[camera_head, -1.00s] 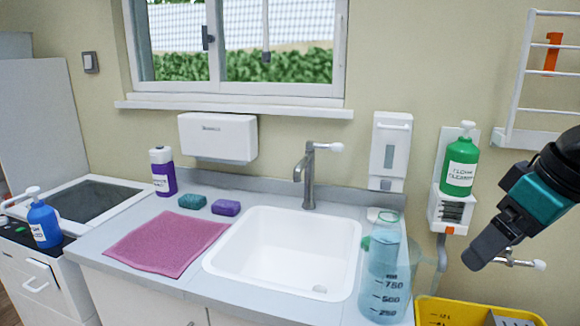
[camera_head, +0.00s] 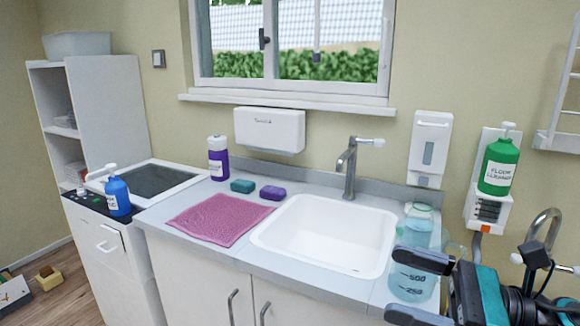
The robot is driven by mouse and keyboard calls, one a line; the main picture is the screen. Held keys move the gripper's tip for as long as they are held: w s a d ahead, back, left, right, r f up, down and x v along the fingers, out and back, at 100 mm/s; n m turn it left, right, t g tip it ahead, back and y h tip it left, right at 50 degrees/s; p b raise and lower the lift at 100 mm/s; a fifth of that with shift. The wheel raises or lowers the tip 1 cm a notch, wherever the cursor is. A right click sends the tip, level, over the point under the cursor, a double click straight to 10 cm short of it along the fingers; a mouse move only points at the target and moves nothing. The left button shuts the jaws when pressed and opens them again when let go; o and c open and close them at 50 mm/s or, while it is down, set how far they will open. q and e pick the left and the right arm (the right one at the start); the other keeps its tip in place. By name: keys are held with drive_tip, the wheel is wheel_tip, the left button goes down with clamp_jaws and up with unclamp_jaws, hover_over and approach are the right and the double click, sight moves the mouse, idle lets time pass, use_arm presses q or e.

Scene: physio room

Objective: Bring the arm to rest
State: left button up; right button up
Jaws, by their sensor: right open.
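My right gripper (camera_head: 418,288) is at the lower right, in front of the measuring jug. Its two dark fingers point left and stand apart, with nothing between them. The clear blue measuring jug (camera_head: 420,237) stands on the counter right of the sink and is partly hidden behind the gripper. I cannot tell from this view whether the gripper touches the jug. My left gripper is not in view.
The white sink (camera_head: 330,235) is set in the grey counter (camera_head: 212,250). A pink cloth (camera_head: 220,218), two sponges and a purple bottle (camera_head: 218,158) are left of it. A blue pump bottle (camera_head: 117,195) stands further left. A green bottle (camera_head: 499,165) is on a wall holder at right.

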drive_tip(key=w+d+f+m+t+h, duration=0.15)
drive_tip(key=f+m+t+h, duration=0.6)
drive_tip(key=m, duration=0.95)
drive_tip(key=w+d+f+m+t+h, duration=0.1)
drive_tip(key=d+f+m+t+h, duration=0.2)
drive_tip(key=f+m, duration=1)
drive_tip(key=s+a+f+m+g+h, duration=0.2)
drive_tip(key=s+f+m+g, duration=0.1)
drive_tip(key=s+f+m, duration=0.2)
drive_tip(key=s+a+f+m+g+h, duration=0.1)
drive_tip(key=s+f+m+g+h, duration=0.2)
drive_tip(key=s+f+m, duration=0.3)
wheel_tip(320, 180, down, 3)
drive_tip(key=m+g, duration=0.1)
drive_tip(key=m, duration=0.6)
drive_tip(key=shift+s+a, duration=0.2)
drive_tip(key=shift+a, duration=0.15)
